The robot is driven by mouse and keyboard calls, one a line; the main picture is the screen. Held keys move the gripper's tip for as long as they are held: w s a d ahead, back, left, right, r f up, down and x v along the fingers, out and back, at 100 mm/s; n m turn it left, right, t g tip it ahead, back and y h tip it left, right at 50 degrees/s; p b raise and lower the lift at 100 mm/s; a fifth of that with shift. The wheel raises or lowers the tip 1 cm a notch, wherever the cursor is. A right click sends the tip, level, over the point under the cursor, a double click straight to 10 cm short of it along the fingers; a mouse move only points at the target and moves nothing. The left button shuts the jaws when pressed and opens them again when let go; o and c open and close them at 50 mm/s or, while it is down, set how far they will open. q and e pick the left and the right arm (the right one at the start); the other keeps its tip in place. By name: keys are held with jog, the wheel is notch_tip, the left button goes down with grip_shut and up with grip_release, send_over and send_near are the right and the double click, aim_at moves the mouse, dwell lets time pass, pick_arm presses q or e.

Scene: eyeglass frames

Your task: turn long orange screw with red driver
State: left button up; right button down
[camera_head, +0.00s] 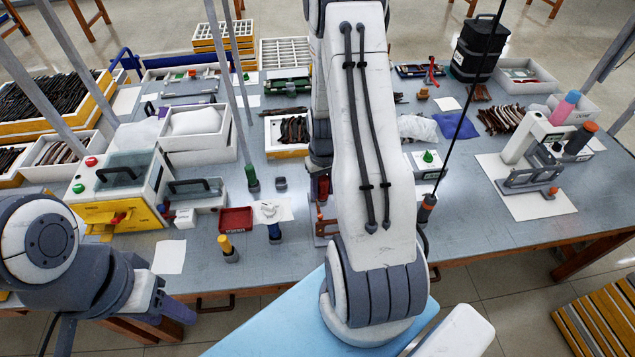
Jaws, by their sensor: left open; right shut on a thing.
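My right arm reaches over the middle of the table, and its gripper (320,168) points down, partly hidden behind my own arm. It is shut on the red driver (323,187), whose red handle shows just below the fingers. Under the driver is a small red-orange metal fixture (322,227), half hidden by my arm. A thin orange piece (319,211) stands there, likely the long orange screw; I cannot tell whether the driver tip touches it. My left gripper (178,312) is open and empty at the lower left, off the table's front edge.
Green (251,178), blue (274,232) and yellow (228,249) drivers stand left of the fixture. A red tray (235,220) lies beside them.

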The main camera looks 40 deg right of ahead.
aim_at(320, 199)
jog(key=f, duration=0.1)
jog(key=b, duration=0.1)
jog(key=f, duration=0.1)
jog(key=shift+w+a+f+b, duration=0.25)
jog(key=shift+f+b, duration=0.05)
jog(key=shift+b, duration=0.05)
notch_tip(320, 199, down, 3)
jog(key=shift+r+b, duration=0.2)
jog(key=shift+b, duration=0.9)
jog(key=shift+r, duration=0.25)
jog(key=shift+s+p, duration=0.1)
jog(key=shift+p, duration=0.2)
jog(key=shift+f+b, duration=0.85)
jog(key=shift+f, duration=0.35)
